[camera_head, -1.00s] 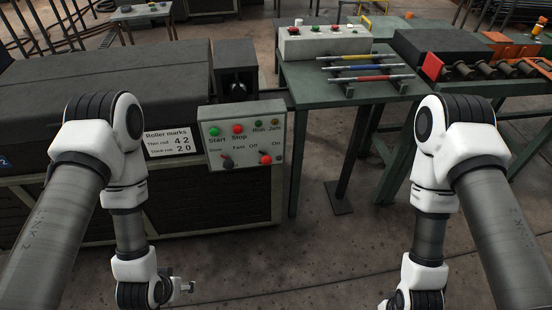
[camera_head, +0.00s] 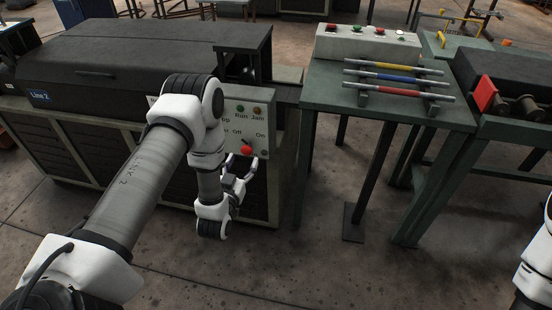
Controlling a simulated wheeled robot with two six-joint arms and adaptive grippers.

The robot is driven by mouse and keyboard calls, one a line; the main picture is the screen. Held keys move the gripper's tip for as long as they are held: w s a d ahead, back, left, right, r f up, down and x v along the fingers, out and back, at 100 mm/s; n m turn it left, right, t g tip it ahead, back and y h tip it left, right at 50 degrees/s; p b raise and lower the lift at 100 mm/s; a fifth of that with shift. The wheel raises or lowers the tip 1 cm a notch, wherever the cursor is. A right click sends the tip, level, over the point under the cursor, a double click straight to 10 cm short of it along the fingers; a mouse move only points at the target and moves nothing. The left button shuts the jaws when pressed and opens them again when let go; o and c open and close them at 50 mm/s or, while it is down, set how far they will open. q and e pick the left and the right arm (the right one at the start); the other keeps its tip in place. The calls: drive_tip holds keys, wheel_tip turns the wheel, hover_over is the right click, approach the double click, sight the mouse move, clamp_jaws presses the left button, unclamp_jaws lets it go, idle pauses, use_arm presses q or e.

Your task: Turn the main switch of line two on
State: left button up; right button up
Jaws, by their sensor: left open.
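The grey control panel (camera_head: 262,128) of the machine marked Line 2 is partly hidden behind my left arm. Its red main switch (camera_head: 247,150) sits below the words Off and On. The dark handle appears to point up and left, toward Off. Run and Jam lamps show above it; the start and stop buttons and the speed knob are hidden by my arm. My left gripper (camera_head: 240,170) is open and empty, just below and in front of the switch, seemingly apart from it. My right gripper is out of view; only part of my right arm shows at the right edge.
A green table (camera_head: 407,112) to the right bears three coloured rods (camera_head: 395,77) on a rack and a pale button box (camera_head: 368,45). A dark roller machine (camera_head: 508,72) with a red block stands beyond. The floor (camera_head: 350,270) in front is clear.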

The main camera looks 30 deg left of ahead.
sight(246, 152)
use_arm(q)
drive_tip(key=w+a, duration=0.1)
drive_tip(key=w, duration=0.1)
drive_tip(key=w+a+f, duration=0.1)
drive_tip(key=w, duration=0.2)
drive_tip(key=w+a+f+b, duration=0.1)
drive_tip(key=w, duration=0.1)
drive_tip(key=shift+w+f, duration=0.15)
drive_tip(key=c, duration=1.1)
